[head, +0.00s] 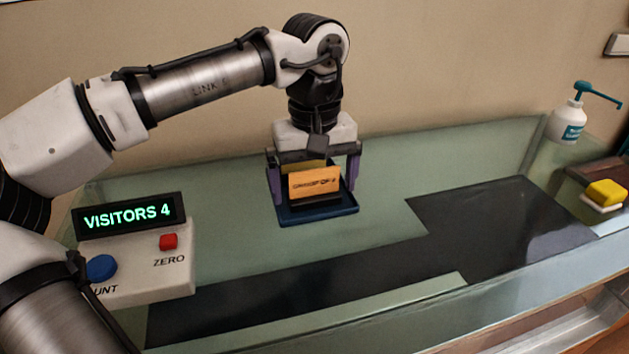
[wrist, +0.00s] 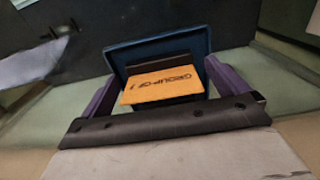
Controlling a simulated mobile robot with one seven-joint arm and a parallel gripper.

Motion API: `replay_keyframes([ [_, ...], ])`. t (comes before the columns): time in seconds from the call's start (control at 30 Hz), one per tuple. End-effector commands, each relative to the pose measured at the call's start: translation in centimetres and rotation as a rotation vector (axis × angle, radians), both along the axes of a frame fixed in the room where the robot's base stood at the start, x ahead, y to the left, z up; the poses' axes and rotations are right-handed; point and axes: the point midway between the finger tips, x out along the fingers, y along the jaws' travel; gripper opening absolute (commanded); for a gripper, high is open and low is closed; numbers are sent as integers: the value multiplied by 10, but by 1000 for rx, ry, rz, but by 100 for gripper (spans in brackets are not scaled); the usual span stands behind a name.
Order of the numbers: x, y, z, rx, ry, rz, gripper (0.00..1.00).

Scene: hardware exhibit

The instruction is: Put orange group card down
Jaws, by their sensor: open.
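The orange group card (head: 314,184) stands in a dark blue tray (head: 318,217) on the counter, below my gripper. Its face has dark printed lettering, and the wrist view shows the card (wrist: 163,86) with "GROUP OF" on it; the last character is hard to read. My gripper (head: 313,185) is open, with one purple finger on each side of the card. In the wrist view the fingers (wrist: 160,85) are apart from the card's side edges. A dark block or holder is at the card, and a yellowish piece shows behind it in the head view.
A visitor counter box (head: 180,270) reading "VISITORS 4", with a red ZERO button (head: 168,241) and a blue button (head: 101,268), is at the left. A pump bottle (head: 567,122) and a yellow sponge (head: 606,192) are at the right. The counter's middle right is clear.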

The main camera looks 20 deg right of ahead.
Motion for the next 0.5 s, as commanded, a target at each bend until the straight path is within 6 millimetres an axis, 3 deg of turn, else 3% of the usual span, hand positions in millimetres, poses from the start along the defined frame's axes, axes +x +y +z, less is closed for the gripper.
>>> replay_keyframes([
  [0.5,0,-1,99,-2,-1,-1,99],
])
